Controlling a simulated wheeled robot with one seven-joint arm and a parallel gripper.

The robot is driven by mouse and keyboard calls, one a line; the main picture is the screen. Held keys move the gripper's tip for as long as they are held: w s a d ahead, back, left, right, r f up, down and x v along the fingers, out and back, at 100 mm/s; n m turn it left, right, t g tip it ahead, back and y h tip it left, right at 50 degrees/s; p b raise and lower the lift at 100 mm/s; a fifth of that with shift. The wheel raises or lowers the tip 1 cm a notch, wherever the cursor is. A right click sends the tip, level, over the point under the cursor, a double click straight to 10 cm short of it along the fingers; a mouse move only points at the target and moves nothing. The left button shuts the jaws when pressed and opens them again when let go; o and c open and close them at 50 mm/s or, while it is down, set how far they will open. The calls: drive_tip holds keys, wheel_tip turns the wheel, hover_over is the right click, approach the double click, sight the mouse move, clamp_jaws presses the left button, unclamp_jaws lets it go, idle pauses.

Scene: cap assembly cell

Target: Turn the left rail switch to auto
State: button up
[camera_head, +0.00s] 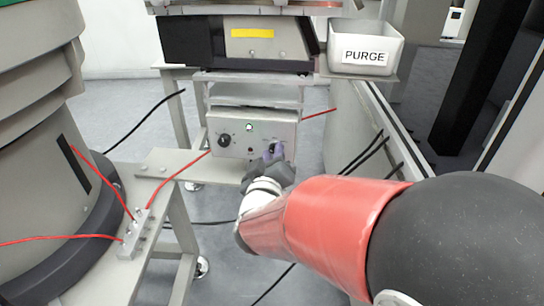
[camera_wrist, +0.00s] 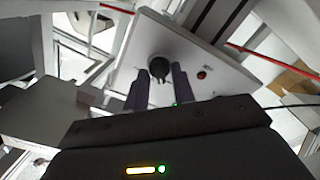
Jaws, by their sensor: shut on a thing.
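A grey control box (camera_head: 235,150) stands under the bench, with a black rotary knob (camera_head: 224,139) on the left of its face and a small lit lamp (camera_head: 249,127) near its middle. My gripper (camera_head: 275,150) is at the right part of the face and hides what it holds there. In the wrist view, my gripper (camera_wrist: 160,76) has its two dark fingers on either side of a black switch knob (camera_wrist: 158,66) and is shut on it. The switch labels are too small to read, so its set position cannot be told. A red button (camera_wrist: 202,74) sits beside this knob.
A white bin (camera_head: 365,45) marked PURGE stands at upper right. Red cables (camera_head: 180,176) run from a terminal block (camera_head: 133,233) to the box. A large grey round housing (camera_head: 45,110) fills the left side. Bench rails surround the box.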

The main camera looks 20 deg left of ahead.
drive_tip(key=shift+d+f+m+b, duration=0.1)
drive_tip(key=shift+d+m+b, duration=0.05)
drive_tip(key=shift+m+b, duration=7.4)
drive_tip(key=shift+m+p, duration=0.8)
drive_tip(key=shift+m, duration=0.25)
drive_tip(key=o, duration=1)
drive_tip(key=shift+c, duration=0.2)
drive_tip(key=s+d, duration=0.1)
drive_tip(key=s, duration=0.6)
drive_tip(key=shift+s+p, duration=0.35)
drive_tip(key=shift+p, duration=0.1)
